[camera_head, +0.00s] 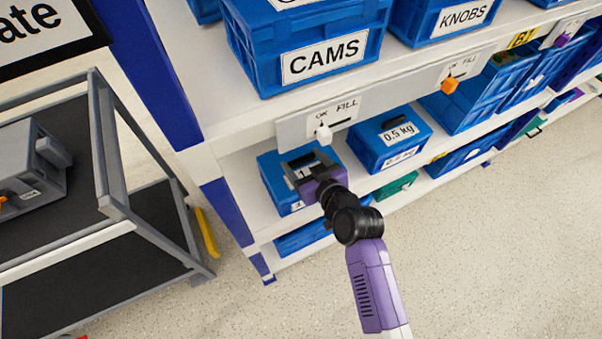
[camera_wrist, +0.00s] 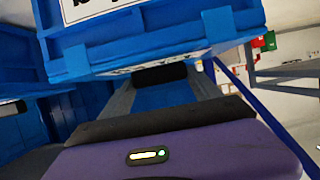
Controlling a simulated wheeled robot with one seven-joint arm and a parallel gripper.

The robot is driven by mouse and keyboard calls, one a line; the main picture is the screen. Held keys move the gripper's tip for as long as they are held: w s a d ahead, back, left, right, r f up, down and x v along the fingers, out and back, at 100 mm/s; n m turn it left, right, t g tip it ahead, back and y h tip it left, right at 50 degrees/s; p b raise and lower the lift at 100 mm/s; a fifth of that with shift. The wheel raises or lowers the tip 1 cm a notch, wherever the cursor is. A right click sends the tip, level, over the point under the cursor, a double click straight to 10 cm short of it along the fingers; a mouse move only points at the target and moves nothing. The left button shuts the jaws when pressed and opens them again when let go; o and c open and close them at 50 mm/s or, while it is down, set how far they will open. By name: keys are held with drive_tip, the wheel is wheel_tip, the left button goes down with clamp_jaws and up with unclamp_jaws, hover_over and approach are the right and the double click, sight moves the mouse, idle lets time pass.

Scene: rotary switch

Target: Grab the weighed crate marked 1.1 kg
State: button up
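A blue crate (camera_head: 270,178) sits on the lower shelf at the left end. A small white label (camera_head: 298,206) is on its front, too small to read surely. My gripper (camera_head: 298,166) is over this crate's top and hides much of it. Its two grey fingers stand apart in the wrist view (camera_wrist: 160,85), with a black bar (camera_wrist: 160,74) between their tips. I cannot tell whether they touch it. A blue crate face (camera_wrist: 190,28) fills the top of that view, its label text cut off.
A crate marked 0.5 kg (camera_head: 374,143) stands to the right on the same shelf. The shelf edge with a white FILL knob (camera_head: 323,133) and the CAMS crate (camera_head: 300,40) are above. A grey cart (camera_head: 110,165) stands at left. Floor at lower right is clear.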

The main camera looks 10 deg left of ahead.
clamp_jaws()
drive_tip(key=shift+w+r, duration=0.1)
drive_tip(key=shift+r, duration=0.2)
